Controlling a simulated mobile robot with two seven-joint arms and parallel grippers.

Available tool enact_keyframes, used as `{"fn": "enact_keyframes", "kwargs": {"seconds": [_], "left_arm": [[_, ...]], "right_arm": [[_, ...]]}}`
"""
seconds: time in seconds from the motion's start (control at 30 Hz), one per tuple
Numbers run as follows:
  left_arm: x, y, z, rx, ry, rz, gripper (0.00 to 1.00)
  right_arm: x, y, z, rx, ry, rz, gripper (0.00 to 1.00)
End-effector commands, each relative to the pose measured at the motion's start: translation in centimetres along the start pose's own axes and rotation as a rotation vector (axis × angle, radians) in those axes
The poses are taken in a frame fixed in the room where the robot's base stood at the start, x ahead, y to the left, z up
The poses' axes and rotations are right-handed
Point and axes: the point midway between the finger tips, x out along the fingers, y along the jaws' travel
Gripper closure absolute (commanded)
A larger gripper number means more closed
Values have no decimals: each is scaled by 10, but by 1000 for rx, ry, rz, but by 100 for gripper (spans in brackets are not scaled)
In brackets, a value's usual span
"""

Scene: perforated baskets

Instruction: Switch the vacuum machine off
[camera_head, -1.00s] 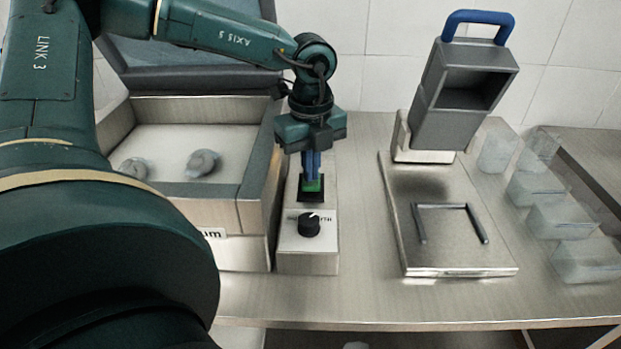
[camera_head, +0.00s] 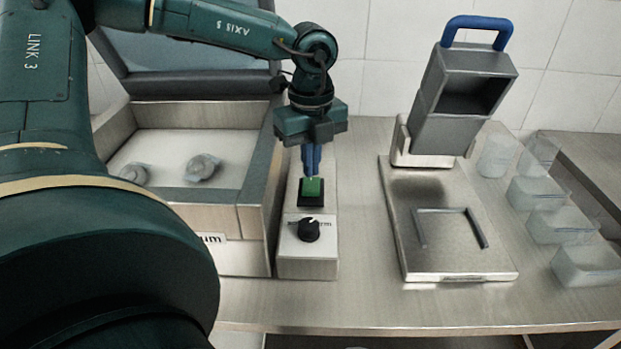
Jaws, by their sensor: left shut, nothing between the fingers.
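The vacuum machine (camera_head: 190,212) stands at the left with its lid (camera_head: 180,65) raised. Beside its right side is a narrow control box (camera_head: 308,265). The box carries a green button (camera_head: 312,187) in a black square frame and a black round knob (camera_head: 309,230) in front of it. My left gripper (camera_head: 312,172) points down with its blue fingers shut and empty, right at the back edge of the green button. I cannot tell whether the tips touch it. My right gripper is not in view.
Several clear tubs (camera_head: 562,224) stand farther right. The steel counter's front strip is clear.

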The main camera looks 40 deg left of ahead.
Motion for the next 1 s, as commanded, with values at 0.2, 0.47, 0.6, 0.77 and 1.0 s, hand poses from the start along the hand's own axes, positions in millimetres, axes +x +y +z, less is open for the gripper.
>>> {"fn": "enact_keyframes", "kwargs": {"seconds": [0.2, 0.47, 0.6, 0.77, 1.0], "left_arm": [[-20, 0, 0, 0, -1, -1, 100], [-38, 0, 0, -1, -1, 0, 100], [-40, 0, 0, -1, -1, 0, 100], [-40, 0, 0, 0, -1, 0, 100], [-40, 0, 0, 0, -1, 0, 100]], "right_arm": [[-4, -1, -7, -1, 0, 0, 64], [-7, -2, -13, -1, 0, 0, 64], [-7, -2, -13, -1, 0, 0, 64], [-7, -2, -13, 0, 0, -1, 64], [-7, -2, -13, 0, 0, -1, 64]]}}
